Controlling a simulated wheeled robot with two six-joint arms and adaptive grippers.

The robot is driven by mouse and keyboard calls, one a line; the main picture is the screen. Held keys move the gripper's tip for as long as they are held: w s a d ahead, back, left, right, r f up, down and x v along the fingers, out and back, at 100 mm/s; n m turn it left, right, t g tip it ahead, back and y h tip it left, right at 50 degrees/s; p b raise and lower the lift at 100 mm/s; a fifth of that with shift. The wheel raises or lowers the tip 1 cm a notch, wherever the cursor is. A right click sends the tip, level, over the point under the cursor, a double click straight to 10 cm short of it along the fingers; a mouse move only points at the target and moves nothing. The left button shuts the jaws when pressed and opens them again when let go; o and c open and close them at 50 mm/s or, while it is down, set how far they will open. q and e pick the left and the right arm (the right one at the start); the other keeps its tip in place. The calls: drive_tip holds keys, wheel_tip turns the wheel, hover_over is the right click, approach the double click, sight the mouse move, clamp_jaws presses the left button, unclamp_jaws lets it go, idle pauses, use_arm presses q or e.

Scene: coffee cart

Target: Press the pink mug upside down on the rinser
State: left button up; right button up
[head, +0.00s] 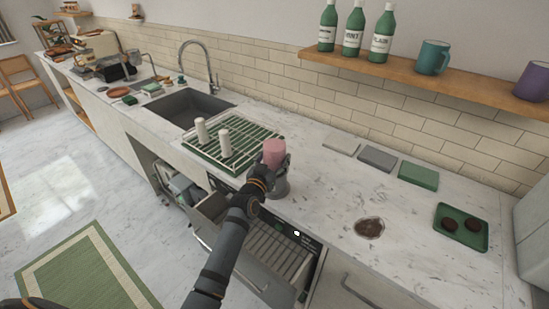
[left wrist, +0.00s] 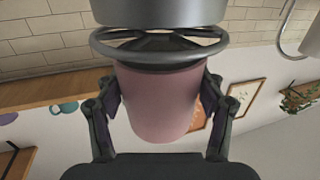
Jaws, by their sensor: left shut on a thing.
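The pink mug (head: 273,150) is upside down over the rinser (head: 280,188) on the counter, beside the green dish rack. My left gripper (head: 272,165) is shut on the mug from its sides. In the left wrist view, the mug (left wrist: 158,105) fills the middle, between the two fingers of my left gripper (left wrist: 157,110). Its mouth end is at the spoked metal ring of the rinser (left wrist: 160,47) and seems to touch it; the exact contact is hard to tell. The mug's handle is hidden. My right gripper is not in view.
An open drawer (head: 270,250) is below the counter edge. To the right are folded cloths (head: 418,175), a round hole with dark grounds (head: 369,228) and a green tray (head: 463,243).

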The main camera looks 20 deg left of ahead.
sight(274, 144)
use_arm(q)
wheel_tip(274, 144, up, 5)
drive_tip(key=p, duration=0.4)
drive_tip(key=shift+r, duration=0.15)
